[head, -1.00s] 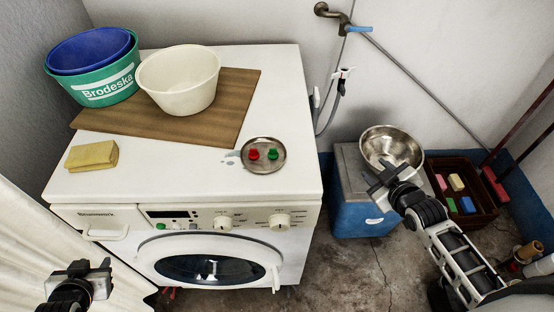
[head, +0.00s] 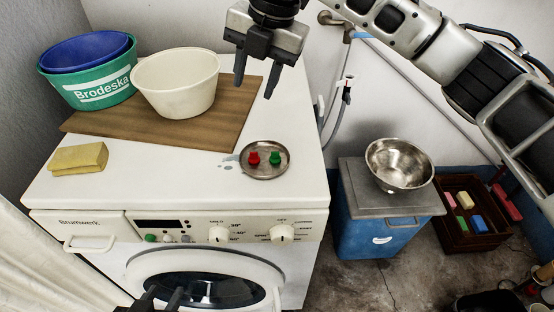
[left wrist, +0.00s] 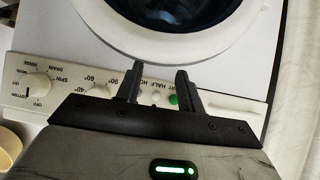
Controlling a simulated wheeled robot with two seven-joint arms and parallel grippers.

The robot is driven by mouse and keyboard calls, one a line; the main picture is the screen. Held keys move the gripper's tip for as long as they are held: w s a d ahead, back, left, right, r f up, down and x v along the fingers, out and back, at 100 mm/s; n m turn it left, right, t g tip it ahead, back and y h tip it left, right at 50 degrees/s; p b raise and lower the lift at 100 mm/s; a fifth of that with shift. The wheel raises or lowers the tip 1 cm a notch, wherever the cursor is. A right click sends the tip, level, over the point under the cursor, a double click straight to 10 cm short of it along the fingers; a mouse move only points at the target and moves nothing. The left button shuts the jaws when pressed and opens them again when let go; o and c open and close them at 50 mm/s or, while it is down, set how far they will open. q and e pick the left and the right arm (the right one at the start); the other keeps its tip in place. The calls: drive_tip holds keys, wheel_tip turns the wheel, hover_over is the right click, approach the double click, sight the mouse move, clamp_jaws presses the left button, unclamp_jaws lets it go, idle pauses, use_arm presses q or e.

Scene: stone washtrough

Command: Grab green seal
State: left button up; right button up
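The green seal (head: 274,158) stands on a small round metal dish (head: 264,173) on top of the washing machine, close to the front right. A red seal (head: 254,158) stands just left of it in the same dish. My right gripper (head: 257,92) is open and empty, pointing down above the machine top, behind and above the dish in the picture. My left gripper (head: 163,298) is at the bottom edge, in front of the washing machine door. In the left wrist view its fingers (left wrist: 157,85) are apart with nothing between them. The seals are not in that view.
A wooden board (head: 215,130) on the washing machine (head: 130,195) bears a cream basin (head: 175,90) and a green tub (head: 100,88) with a blue basin inside. A yellow sponge (head: 78,158) lies at left. A steel bowl (head: 398,165) sits on a blue box (head: 370,225) at right.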

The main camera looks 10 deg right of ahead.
drive_tip(key=s+d+r+n+g+h, duration=0.2)
drive_tip(key=s+r+n+h, duration=0.1)
drive_tip(key=n, duration=0.1)
hover_over(276, 159)
drive_tip(key=f, duration=1)
drive_tip(key=shift+w+f+b, duration=0.4)
use_arm(q)
drive_tip(key=shift+s+d+r+n+h, duration=0.15)
drive_tip(key=shift+d+r+n+h, duration=0.2)
drive_tip(key=shift+d, duration=0.3)
drive_tip(key=shift+s+d+r+n+h, duration=0.15)
drive_tip(key=shift+d+r, duration=0.25)
drive_tip(key=shift+d, duration=0.2)
use_arm(e)
drive_tip(key=shift+s+f, duration=0.15)
drive_tip(key=shift+f, duration=1.2)
drive_tip(key=shift+s+f, duration=0.15)
drive_tip(key=shift+f, duration=1.15)
clamp_jaws()
drive_tip(key=shift+f, duration=0.1)
